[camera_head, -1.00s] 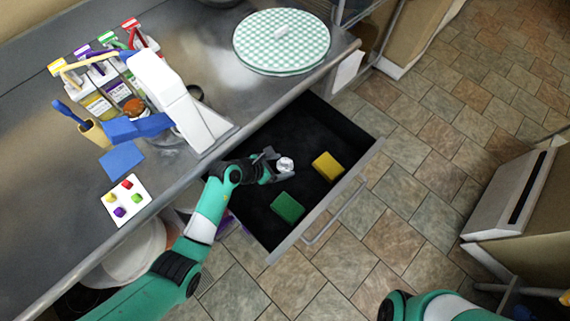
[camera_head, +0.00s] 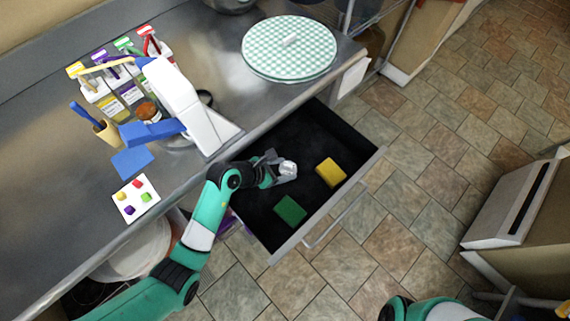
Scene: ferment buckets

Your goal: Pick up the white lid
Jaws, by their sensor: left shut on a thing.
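A small white lid (camera_head: 288,167) is in the open drawer (camera_head: 327,121), between the fingers of my left gripper (camera_head: 282,167). My left gripper is shut on the lid; its arm reaches in from the lower left over the drawer's near side. Whether the lid still touches the drawer floor I cannot tell. My right gripper is out of the picture; only part of my right arm shows at the bottom right.
A yellow sponge (camera_head: 330,172) and a green sponge (camera_head: 290,209) lie in the black drawer. Tiled floor lies right.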

